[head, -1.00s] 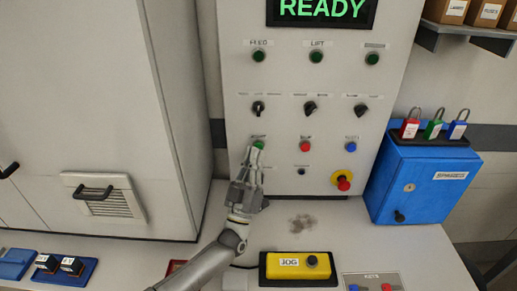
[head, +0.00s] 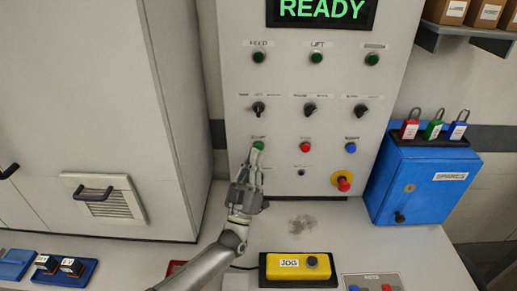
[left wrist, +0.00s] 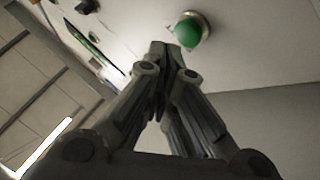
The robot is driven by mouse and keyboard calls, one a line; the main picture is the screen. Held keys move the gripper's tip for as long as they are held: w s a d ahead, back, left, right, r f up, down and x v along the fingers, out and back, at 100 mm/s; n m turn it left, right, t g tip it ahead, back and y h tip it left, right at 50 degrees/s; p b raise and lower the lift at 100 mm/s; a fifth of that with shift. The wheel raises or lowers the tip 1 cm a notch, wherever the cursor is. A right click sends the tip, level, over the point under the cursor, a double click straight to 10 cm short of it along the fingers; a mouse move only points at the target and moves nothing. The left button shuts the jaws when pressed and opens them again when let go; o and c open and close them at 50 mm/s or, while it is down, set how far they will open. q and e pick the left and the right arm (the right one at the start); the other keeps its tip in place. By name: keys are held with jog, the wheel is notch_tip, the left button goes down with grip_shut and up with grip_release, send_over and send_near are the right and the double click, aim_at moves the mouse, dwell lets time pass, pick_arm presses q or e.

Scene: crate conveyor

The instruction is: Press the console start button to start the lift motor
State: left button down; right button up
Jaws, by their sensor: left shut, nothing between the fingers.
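The console (head: 240,100) stands upright at the centre of the head view, and its display (head: 320,9) reads READY in green. The green start button (head: 258,145) is at the left of the lower button row. My left gripper (head: 254,154) is shut and empty, its fingertips just below the button in the head view. In the left wrist view the green button (left wrist: 188,31) sits up and to the right of the closed fingertips (left wrist: 160,48), and a gap shows between them. My right gripper is not in view.
A red button (head: 305,147), a blue button (head: 351,148) and a red-and-yellow emergency stop (head: 343,181) are on the same panel. A yellow JOG box (head: 298,266) lies on the table. A blue SPARES box (head: 425,185) with several padlocks stands at the right.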

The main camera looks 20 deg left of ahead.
pick_arm(q)
jog(key=shift+w, duration=0.1)
jog(key=shift+w+a+b, duration=0.1)
jog(key=shift+w+b, duration=0.2)
jog(key=shift+w, duration=0.05)
jog(key=shift+w+a+b, duration=0.15)
jog(key=shift+w+b, duration=0.25)
dwell(0.7)
jog(key=shift+s, duration=0.15)
dwell(0.3)
jog(key=shift+s+d+p, duration=0.25)
jog(key=shift+s+p, duration=0.25)
jog(key=shift+s, duration=0.2)
jog(key=s+p, duration=0.1)
jog(key=s, duration=0.1)
jog(key=s+d+p, duration=0.1)
jog(key=s, duration=0.1)
jog(key=shift+s+d+p, duration=0.2)
jog(key=shift+s+p, duration=0.1)
jog(key=shift+s, duration=0.1)
